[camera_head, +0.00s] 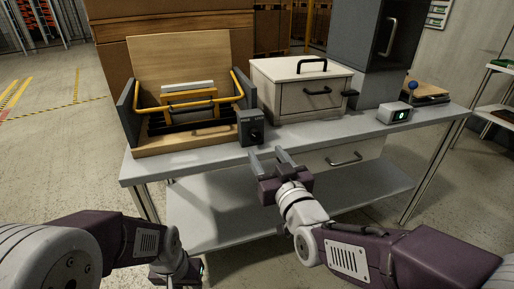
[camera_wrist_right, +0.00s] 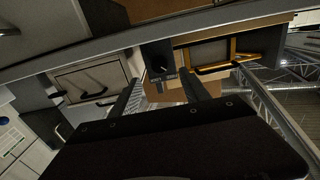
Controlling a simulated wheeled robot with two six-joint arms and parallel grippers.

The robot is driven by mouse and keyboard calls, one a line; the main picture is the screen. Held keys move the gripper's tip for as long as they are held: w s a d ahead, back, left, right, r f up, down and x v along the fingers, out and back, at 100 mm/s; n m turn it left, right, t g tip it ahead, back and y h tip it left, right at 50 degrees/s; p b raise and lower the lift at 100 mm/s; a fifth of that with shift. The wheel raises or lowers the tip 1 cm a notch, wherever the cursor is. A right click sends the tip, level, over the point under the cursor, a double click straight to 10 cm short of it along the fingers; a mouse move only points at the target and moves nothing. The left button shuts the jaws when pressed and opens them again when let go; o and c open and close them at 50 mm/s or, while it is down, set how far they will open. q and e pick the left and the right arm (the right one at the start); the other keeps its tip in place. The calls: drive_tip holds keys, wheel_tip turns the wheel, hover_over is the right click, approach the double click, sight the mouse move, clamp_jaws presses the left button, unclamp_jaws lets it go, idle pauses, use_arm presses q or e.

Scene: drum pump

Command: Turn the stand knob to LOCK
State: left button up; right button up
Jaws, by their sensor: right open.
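A dark grey box (camera_head: 246,120) with a round black knob (camera_head: 255,135) on its front stands at the table's front edge. Small pale lettering runs along the box's top; the knob's setting is too small to tell. In the right wrist view, the box (camera_wrist_right: 157,56) shows upside down beyond and between my fingers. My right gripper (camera_head: 269,154) is open and empty, in front of and slightly below the knob, apart from it. My left gripper (camera_head: 176,272) is low at the bottom of the head view, away from the table; its fingers are not clear.
A wooden stand with a yellow bar (camera_head: 188,104) is left of the box. A pale lidded chest (camera_head: 301,92) with dark handles stands behind right. Space before the table is free.

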sight(256, 138)
drive_tip(key=b+x, duration=0.2)
drive_tip(key=x, duration=0.6)
drive_tip(key=shift+w+f, duration=0.1)
drive_tip(key=shift+w, duration=0.2)
clamp_jaws()
